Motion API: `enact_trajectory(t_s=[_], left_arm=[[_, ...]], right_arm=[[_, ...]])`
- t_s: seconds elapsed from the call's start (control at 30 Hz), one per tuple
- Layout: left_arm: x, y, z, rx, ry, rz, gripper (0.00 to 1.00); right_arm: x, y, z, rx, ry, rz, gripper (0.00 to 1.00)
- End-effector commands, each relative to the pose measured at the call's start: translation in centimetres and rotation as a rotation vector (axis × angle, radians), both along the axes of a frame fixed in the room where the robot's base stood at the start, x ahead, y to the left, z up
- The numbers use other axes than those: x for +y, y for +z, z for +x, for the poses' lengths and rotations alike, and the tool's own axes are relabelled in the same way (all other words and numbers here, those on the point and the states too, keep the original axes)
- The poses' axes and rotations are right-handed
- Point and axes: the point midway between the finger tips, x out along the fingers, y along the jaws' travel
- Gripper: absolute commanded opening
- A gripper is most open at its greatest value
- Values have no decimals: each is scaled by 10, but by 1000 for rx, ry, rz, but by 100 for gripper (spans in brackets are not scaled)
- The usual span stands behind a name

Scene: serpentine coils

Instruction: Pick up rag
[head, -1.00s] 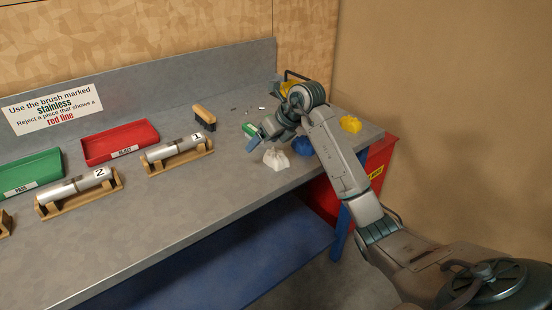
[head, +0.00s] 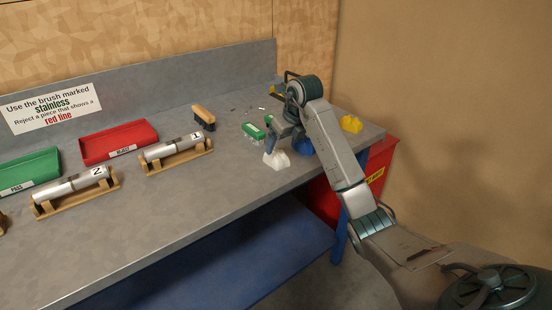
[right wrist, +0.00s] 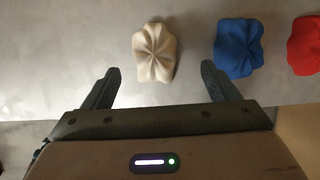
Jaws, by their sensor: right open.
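A white crumpled rag (head: 276,160) lies on the grey bench near its front edge. It also shows in the right wrist view (right wrist: 154,54), just ahead of and between my open fingers. A blue rag (right wrist: 238,45) lies to its right, partly behind my arm in the head view (head: 304,147). A red rag (right wrist: 305,46) is at the right edge of the wrist view. A yellow rag (head: 351,124) is at the bench's right end. My right gripper (right wrist: 160,88) is open and empty, pointing down by the white rag. My left gripper is not in view.
A green brush (head: 254,131) and a wooden brush (head: 203,117) lie behind. Cylinders on wooden stands (head: 178,153), a red tray (head: 119,141) and a green tray (head: 30,170) are at left. A red bin (head: 376,175) stands beside the bench's right end.

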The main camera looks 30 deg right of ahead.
Motion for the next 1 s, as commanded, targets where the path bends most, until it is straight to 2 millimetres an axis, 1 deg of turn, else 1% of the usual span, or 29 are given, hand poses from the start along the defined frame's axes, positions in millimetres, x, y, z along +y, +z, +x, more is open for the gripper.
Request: enact_trajectory(t_s=[0.17, 0.3, 0.43, 0.57, 0.77, 0.8, 0.87, 1.0], left_arm=[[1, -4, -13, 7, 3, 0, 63], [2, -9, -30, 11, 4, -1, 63], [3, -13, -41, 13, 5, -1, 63], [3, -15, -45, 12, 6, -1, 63], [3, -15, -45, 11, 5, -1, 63], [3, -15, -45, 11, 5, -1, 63], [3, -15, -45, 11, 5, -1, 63], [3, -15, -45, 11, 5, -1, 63]], right_arm=[[4, -12, 5, 3, 1, 2, 81], [9, -26, 12, 3, 0, 2, 81], [10, -42, 18, 3, 0, 2, 81], [9, -49, 21, 1, -1, 0, 81], [9, -49, 21, 0, 0, 0, 81], [9, -49, 21, 0, 0, 0, 73], [9, -49, 21, 0, 0, 0, 62], [9, -49, 21, 0, 0, 0, 34]])
